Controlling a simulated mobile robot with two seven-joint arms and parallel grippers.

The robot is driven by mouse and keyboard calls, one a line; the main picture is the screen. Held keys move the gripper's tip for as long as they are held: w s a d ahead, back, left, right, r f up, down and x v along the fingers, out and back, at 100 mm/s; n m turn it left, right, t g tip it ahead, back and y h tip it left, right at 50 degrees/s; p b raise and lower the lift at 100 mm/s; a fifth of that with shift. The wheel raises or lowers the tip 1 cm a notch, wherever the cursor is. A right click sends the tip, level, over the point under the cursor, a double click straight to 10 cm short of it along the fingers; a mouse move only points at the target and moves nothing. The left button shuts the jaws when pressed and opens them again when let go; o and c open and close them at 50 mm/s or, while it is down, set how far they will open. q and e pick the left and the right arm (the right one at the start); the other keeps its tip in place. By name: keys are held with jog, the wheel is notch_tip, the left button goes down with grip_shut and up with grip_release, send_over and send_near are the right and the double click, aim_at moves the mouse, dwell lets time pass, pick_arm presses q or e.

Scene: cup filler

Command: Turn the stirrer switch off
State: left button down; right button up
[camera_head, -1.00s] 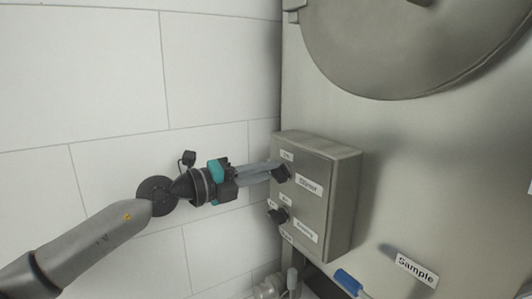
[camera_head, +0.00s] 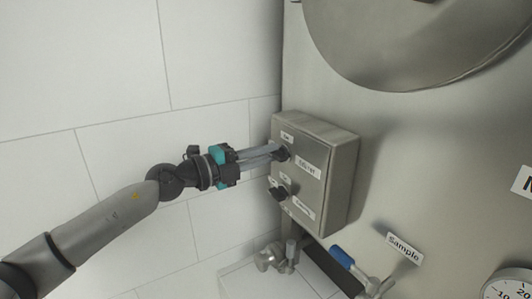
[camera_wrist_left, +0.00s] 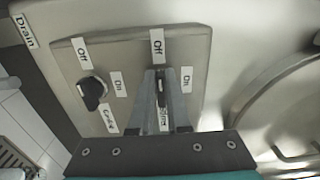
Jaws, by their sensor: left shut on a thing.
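The stirrer switch (camera_head: 284,153) is the upper dark knob on the grey control box (camera_head: 330,185). My left gripper (camera_head: 275,154) reaches it from the left, with its fingers shut on the knob. In the left wrist view the knob (camera_wrist_left: 162,88) shows as a narrow dark strip between the two fingers and is mostly hidden. It seems roughly in line with the "Off" label (camera_wrist_left: 157,42) above it; the "On" label (camera_wrist_left: 187,79) is to its right. My right gripper is not in view.
A second dark knob (camera_head: 279,193) with its own Off and On labels sits below on the same box. A large steel tank (camera_head: 430,150) stands behind. A blue-handled sample valve (camera_head: 342,257) is below right. The white tiled wall is on the left.

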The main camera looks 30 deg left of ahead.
pick_arm(q)
jog(key=c, duration=0.9)
grip_release()
jog(key=shift+b+v, duration=0.5)
jog(key=shift+v, duration=0.35)
jog(key=shift+b+v, duration=0.65)
jog(key=shift+v, duration=0.9)
jog(key=b, duration=0.1)
send_near(269, 155)
jog(key=shift+v, duration=3)
jog(key=shift+w+a+r, duration=0.1)
jog(key=shift+r, duration=0.05)
